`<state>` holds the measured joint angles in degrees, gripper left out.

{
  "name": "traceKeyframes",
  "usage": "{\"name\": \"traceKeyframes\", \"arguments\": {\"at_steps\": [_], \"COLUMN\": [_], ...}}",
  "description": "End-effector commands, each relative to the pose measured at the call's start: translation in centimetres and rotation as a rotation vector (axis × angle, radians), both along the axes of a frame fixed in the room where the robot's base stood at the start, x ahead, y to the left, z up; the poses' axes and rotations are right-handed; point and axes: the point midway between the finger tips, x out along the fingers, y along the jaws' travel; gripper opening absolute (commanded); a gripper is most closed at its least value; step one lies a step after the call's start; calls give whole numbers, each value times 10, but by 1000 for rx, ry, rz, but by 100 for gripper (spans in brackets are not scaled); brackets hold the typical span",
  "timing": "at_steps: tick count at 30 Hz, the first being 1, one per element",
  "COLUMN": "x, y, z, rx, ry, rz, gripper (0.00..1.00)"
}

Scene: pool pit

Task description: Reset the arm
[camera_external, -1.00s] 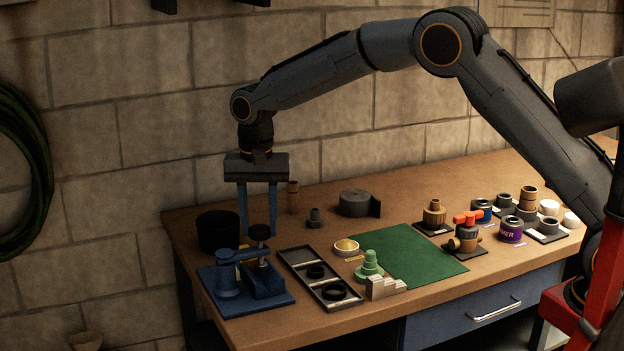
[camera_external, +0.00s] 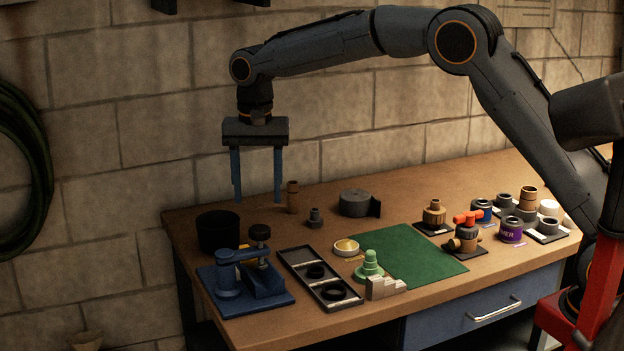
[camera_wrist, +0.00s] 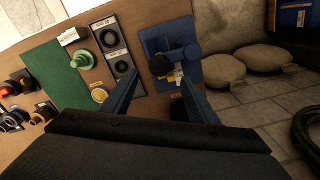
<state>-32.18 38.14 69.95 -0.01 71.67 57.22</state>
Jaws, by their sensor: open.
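My gripper (camera_external: 258,190) hangs pointing down above the left end of the wooden workbench (camera_external: 330,220) in the external view. Its two blue fingers are apart, with nothing between them. The fingertips are above the bench top, over the area of the blue clamp fixture (camera_external: 245,285) and the black cup (camera_external: 218,232). In the wrist view the fingers (camera_wrist: 160,90) also show spread and empty, with the blue fixture (camera_wrist: 155,40) beyond them.
A black tray (camera_external: 295,262) with dark rings, a green mat (camera_external: 410,255), a green stepped fitting (camera_external: 368,265), a brown cylinder (camera_external: 293,197) and a grey round part (camera_external: 355,203) stand on the bench. A valve with an orange handle (camera_external: 467,232) and several jars are at the right. The block wall is behind.

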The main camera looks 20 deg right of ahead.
Motion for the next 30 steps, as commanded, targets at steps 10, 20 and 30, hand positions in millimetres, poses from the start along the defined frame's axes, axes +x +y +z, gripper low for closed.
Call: {"name": "traceKeyframes", "arguments": {"at_steps": [10, 20, 30], "x": [0, -8, -96], "y": [0, -87, -261], "z": [5, -15, -70], "rx": [0, 5, 5], "ry": [1, -13, -58], "rz": [0, 67, 247], "gripper": [54, 54, 54]}}
